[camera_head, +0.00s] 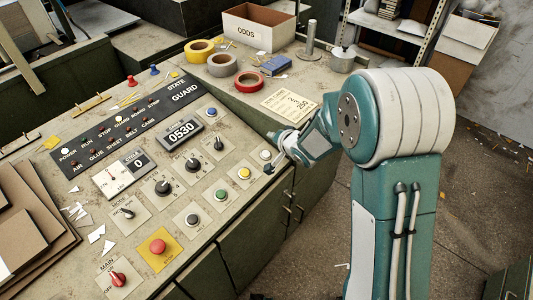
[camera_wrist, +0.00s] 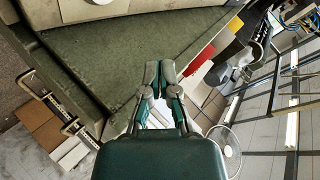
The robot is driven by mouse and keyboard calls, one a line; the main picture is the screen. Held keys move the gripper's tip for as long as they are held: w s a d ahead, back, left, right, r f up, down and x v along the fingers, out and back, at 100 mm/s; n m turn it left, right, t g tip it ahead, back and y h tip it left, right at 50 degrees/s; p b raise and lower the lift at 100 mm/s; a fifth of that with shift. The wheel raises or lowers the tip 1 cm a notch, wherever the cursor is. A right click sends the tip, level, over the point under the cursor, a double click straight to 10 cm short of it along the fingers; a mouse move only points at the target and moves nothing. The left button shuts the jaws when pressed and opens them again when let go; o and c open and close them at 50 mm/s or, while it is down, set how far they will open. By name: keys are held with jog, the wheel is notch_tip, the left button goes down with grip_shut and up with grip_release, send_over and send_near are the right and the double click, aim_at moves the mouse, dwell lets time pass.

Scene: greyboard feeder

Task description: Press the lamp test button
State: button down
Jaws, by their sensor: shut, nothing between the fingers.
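The control panel (camera_head: 140,190) slopes across the head view, with several buttons and knobs. A white button (camera_head: 265,155) sits on a pale plate near its right edge; its label is too small to read, so I cannot tell if it is the lamp test button. Yellow (camera_head: 244,173), green (camera_head: 221,195) and blue (camera_head: 211,112) buttons are nearby. My gripper (camera_head: 270,167) is by the panel's right edge, close to the white button; contact cannot be told. In the wrist view my gripper (camera_wrist: 160,71) has its fingertips together and holds nothing, with green cabinet surface behind.
A red mushroom button (camera_head: 158,246) on a yellow plate and a red main knob (camera_head: 117,279) are at the panel's near end. Tape rolls (camera_head: 222,65), an odds box (camera_head: 258,27) and a paper card (camera_head: 290,102) lie behind.

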aim_at(264, 150)
jog(key=shift+w+a+f, duration=0.2)
jog(key=shift+a+f, duration=0.05)
jog(key=shift+f, duration=0.95)
jog(key=shift+w+a+f, duration=0.2)
jog(key=shift+a+f, duration=0.05)
jog(key=shift+f, duration=0.95)
jog(key=shift+w+a+f, duration=0.2)
jog(key=shift+a+f, duration=0.05)
jog(key=shift+f, duration=0.95)
jog(key=shift+f, duration=0.15)
jog(key=shift+f, duration=0.2)
jog(key=shift+w+a+f, duration=0.1)
jog(key=shift+a+f, duration=0.05)
jog(key=shift+f, duration=0.3)
jog(key=shift+r, duration=0.15)
jog(key=shift+d+r, duration=0.2)
jog(key=shift+r, duration=0.5)
jog(key=shift+s+d+r, duration=0.15)
jog(key=shift+s+r, duration=0.05)
jog(key=shift+r, duration=0.6)
jog(key=shift+s+d+r, duration=0.15)
jog(key=shift+r, duration=0.7)
jog(key=shift+s+d+r, duration=0.15)
jog(key=shift+s+r, duration=0.05)
jog(key=shift+r, duration=0.6)
jog(key=shift+r, duration=0.1)
